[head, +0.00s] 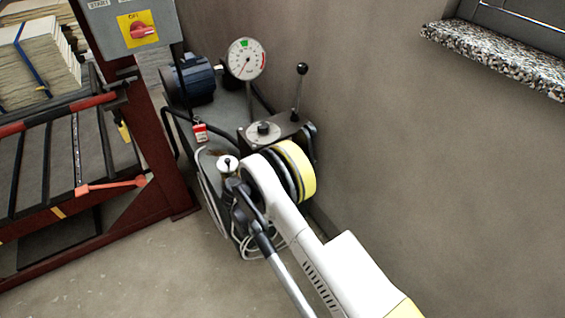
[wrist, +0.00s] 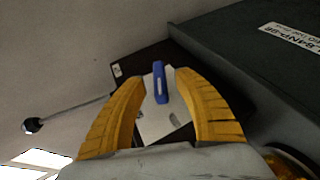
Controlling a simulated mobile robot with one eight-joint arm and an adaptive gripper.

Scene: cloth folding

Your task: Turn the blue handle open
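The blue handle (wrist: 159,83) shows in the wrist view, lying across a pale metal plate (wrist: 160,118) on a dark block. My gripper (wrist: 161,76) has its two yellow fingers spread, one on each side of the handle. Gaps show between the handle and both fingers, so it is not clamped. How far the handle lies from the fingertips in depth is hard to tell. In the head view my arm covers the area near the machine, and the blue handle and fingers cannot be made out.
In the head view, a machine with a dial gauge (head: 245,58), a blue motor (head: 191,80) and a black-knobbed lever (head: 300,90) stands against the wall. A red-framed rack (head: 160,140) is at left. A speckled ledge (head: 500,60) is upper right. Floor at lower left is clear.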

